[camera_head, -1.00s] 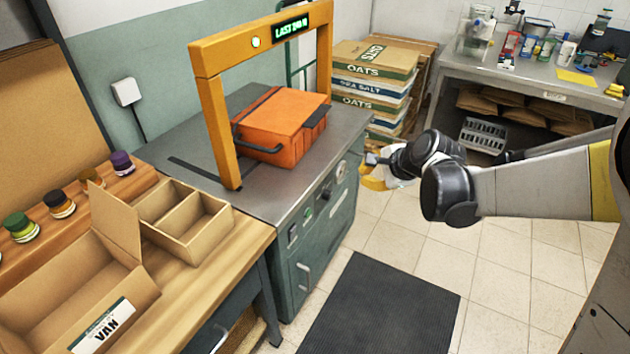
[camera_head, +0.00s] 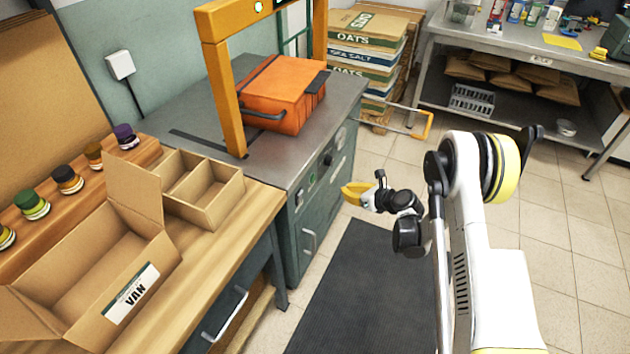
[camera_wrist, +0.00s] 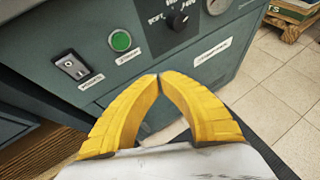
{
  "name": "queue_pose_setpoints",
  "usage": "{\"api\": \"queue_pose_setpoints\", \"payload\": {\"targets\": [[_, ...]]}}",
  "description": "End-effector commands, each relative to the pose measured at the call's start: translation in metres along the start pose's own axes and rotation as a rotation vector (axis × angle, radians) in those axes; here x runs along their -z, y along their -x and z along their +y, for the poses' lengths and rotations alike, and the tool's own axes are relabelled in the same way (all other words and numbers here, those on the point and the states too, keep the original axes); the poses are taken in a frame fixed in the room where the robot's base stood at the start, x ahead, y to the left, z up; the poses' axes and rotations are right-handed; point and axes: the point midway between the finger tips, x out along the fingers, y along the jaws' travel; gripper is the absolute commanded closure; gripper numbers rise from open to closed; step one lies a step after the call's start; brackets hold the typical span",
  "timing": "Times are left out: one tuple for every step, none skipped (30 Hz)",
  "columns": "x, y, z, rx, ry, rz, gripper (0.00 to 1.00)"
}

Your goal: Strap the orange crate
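The orange crate (camera_head: 285,92) sits on the grey top of the strapping machine (camera_head: 193,108), under its yellow arch (camera_head: 222,80). A dark strap runs over the crate's lid, and a dark handle shows on its near side. My gripper (camera_head: 350,193) is in front of the machine's right front side, below the top and apart from the crate. In the wrist view its yellow fingers (camera_wrist: 158,78) meet at the tips with nothing between them. Beyond them are a green button (camera_wrist: 121,41), a rocker switch (camera_wrist: 72,65) and a black knob (camera_wrist: 180,19) on the machine's front panel.
A wooden bench (camera_head: 225,227) at left holds an open carton marked VAN (camera_head: 150,240), a divided box (camera_head: 222,196) and several jars. Stacked sacks (camera_head: 372,45) stand behind the machine. A steel table (camera_head: 540,62) is at back right. A dark floor mat (camera_head: 370,290) lies clear.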

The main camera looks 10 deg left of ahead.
Motion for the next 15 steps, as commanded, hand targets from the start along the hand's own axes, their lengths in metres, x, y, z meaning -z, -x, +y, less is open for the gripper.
{"api": "queue_pose_setpoints", "payload": {"targets": [[0.0009,-0.0005,0.0002,0.000,-0.004,-0.001,1.00],[0.0011,-0.0006,0.0002,-0.001,-0.006,-0.002,1.00],[0.0011,-0.0006,0.0002,-0.001,-0.006,-0.002,1.00],[0.0010,-0.0006,0.0002,-0.001,-0.006,-0.002,1.00],[0.0009,-0.0005,0.0002,-0.001,-0.005,-0.001,1.00],[0.0009,-0.0005,0.0002,-0.001,-0.005,-0.001,1.00],[0.0009,-0.0005,0.0002,-0.001,-0.005,-0.001,1.00],[0.0008,-0.0005,0.0002,-0.001,-0.005,-0.001,1.00],[0.0007,-0.0006,0.0002,-0.001,-0.004,-0.001,1.00],[0.0006,-0.0008,0.0004,-0.001,-0.004,-0.001,1.00],[0.0003,-0.0013,0.0007,-0.001,-0.004,-0.001,1.00],[-0.0004,-0.0024,0.0013,-0.001,-0.003,-0.001,1.00],[-0.0010,-0.0037,0.0021,-0.001,-0.003,-0.001,1.00],[-0.0019,-0.0053,0.0030,-0.002,-0.002,-0.001,1.00],[-0.0034,-0.0079,0.0045,-0.002,-0.002,-0.001,1.00]]}}
